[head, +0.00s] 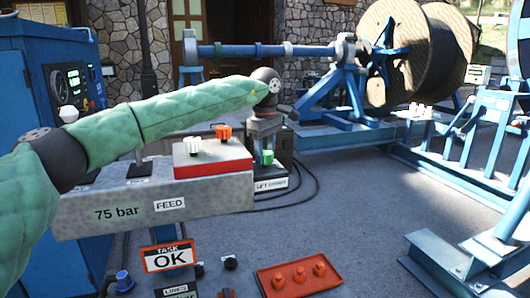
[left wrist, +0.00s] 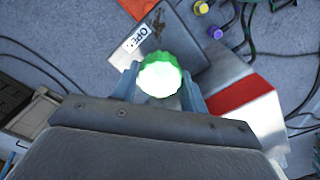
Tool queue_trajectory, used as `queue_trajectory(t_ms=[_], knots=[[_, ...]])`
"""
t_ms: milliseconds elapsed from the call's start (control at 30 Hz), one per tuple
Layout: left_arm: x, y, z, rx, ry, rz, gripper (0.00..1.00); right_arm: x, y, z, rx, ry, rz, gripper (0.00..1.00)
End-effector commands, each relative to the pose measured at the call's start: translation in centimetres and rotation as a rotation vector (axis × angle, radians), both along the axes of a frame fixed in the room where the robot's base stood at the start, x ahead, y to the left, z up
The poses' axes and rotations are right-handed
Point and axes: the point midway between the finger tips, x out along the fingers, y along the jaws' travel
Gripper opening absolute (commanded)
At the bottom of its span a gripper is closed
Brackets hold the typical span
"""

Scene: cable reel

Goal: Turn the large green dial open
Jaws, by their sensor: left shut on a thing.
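The large green dial (head: 267,157) sits low on a dark unit with a white label, right of the grey feed box, in the head view. In the left wrist view the dial (left wrist: 160,74) has a ridged green edge and a bright, washed-out top. My left gripper (head: 265,143) points down over it from the end of my green-sleeved arm. Its two fingers (left wrist: 159,90) stand on either side of the dial, shut on it. The dial's pointer cannot be made out. My right gripper is not in view.
A red tray (head: 298,276) with orange knobs lies in front. A blue cable-reel frame (head: 350,140) stands behind.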

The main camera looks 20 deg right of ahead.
Motion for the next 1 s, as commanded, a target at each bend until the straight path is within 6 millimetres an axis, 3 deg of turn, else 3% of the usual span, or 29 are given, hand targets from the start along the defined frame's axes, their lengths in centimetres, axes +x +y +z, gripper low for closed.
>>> queue_trajectory(t_ms=[33,133,567,767,1000], knots=[[0.1,0.1,0.2,-0.003,-0.003,0.001,0.45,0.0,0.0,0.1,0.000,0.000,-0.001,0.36],[0.1,0.1,0.2,-0.002,-0.003,0.001,0.65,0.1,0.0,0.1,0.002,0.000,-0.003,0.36],[0.0,0.0,0.6,-0.001,-0.002,0.001,0.65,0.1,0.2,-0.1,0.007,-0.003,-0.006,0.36],[0.1,0.0,2.6,-0.002,-0.003,0.001,0.65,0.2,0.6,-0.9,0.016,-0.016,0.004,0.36],[0.1,0.0,6.4,-0.002,-0.003,0.002,0.65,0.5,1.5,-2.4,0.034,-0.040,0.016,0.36]])
